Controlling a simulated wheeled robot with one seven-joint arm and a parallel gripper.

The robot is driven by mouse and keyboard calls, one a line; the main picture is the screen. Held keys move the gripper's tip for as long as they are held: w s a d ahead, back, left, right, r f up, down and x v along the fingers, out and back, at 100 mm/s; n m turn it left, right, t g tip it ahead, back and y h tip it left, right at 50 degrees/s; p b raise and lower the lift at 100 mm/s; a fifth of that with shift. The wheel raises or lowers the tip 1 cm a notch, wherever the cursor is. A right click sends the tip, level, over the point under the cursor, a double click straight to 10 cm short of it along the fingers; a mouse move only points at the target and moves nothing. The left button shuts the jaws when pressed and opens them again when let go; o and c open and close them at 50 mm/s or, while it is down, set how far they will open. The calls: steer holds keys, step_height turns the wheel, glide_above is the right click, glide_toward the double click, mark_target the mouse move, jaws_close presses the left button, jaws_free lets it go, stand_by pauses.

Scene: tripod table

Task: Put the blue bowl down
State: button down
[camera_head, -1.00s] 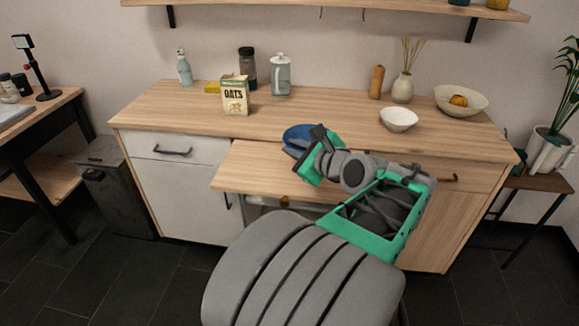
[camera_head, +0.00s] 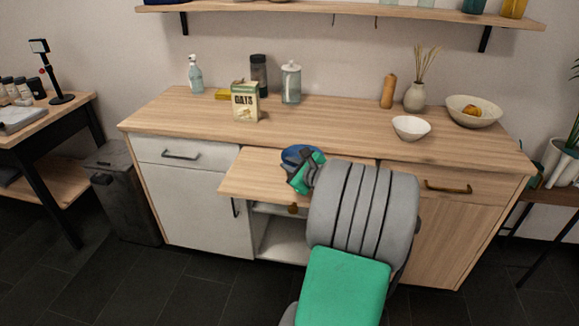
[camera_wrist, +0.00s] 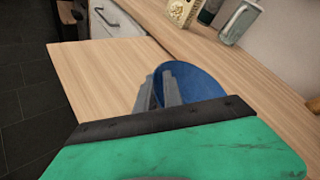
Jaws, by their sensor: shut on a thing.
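The blue bowl (camera_head: 299,153) is at the back of the pulled-out wooden board (camera_head: 250,182), close to the counter's front edge in the head view. My gripper (camera_head: 303,168) is shut on the bowl's near rim. In the wrist view, the grey fingers (camera_wrist: 169,87) pinch the wall of the blue bowl (camera_wrist: 204,82), and the wooden board (camera_wrist: 105,75) lies beside and below it. The bowl looks tilted in the wrist view. My arm hides part of the board, and I cannot tell whether the bowl touches it.
The counter (camera_head: 190,115) carries an oats box (camera_head: 245,102), a glass jar (camera_head: 291,83), a white bowl (camera_head: 411,127) and a cream fruit bowl (camera_head: 473,111). The board's left part is bare. An open compartment (camera_head: 283,238) shows below the board.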

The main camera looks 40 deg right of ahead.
steer(key=c, duration=1.5)
jaws_free()
steer(key=shift+o, duration=0.2)
